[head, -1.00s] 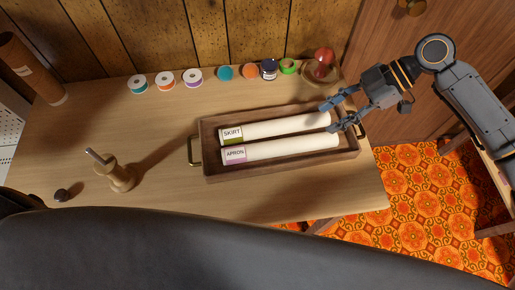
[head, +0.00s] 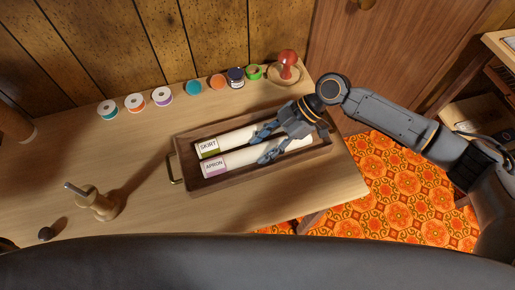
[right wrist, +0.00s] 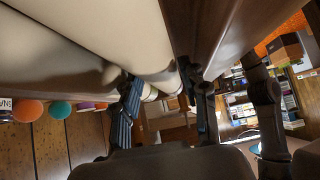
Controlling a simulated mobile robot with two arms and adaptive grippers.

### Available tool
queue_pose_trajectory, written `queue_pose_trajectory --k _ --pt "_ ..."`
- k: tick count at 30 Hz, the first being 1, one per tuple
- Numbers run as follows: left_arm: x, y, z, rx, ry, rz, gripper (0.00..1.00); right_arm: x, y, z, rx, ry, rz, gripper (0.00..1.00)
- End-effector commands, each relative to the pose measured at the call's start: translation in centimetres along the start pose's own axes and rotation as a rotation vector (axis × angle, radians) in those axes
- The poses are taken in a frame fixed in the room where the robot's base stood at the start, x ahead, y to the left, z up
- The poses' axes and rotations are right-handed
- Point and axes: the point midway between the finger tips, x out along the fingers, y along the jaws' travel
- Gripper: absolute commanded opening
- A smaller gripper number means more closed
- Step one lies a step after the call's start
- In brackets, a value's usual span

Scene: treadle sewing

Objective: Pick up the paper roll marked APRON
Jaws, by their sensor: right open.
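The paper roll marked APRON (head: 240,163) is cream with a purple-edged label at its left end. It lies in the front of a brown wooden tray (head: 172,137). The cream SKIRT roll (head: 235,138), with an olive-edged label, lies parallel behind it. My right gripper (head: 263,146) is open over the right part of the rolls and hides some of them. In the right wrist view, my right gripper's fingers (right wrist: 165,100) appear either side of a cream roll (right wrist: 125,35), with the tray wall (right wrist: 195,25) at right. Contact is unclear. My left gripper is not in view.
Several thread and tape spools (head: 163,96) line the table's back edge. A red-knobbed object (head: 287,65) stands at the back right. A wooden holder (head: 97,204) with a metal rod stands at left.

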Motion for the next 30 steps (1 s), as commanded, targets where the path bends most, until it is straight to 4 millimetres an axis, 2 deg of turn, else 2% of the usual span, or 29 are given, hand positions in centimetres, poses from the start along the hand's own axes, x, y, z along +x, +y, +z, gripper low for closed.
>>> queue_pose_trajectory --k 3,10,15,25,30 --pt "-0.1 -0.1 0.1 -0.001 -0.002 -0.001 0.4 0.8 0.0 0.0 0.001 -0.001 -0.001 0.44" --pt "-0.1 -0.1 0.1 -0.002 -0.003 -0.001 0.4 0.9 0.0 0.1 0.0 -0.001 0.0 0.42" --pt "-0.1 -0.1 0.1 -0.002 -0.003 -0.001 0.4 0.8 0.0 0.1 0.0 -0.001 0.0 0.07" --pt "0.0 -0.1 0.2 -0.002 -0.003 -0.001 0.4 0.7 0.0 -0.1 0.0 -0.001 0.0 0.06" --pt "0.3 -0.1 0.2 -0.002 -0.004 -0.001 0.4 -0.3 0.1 -1.1 -0.004 0.0 0.003 0.06"
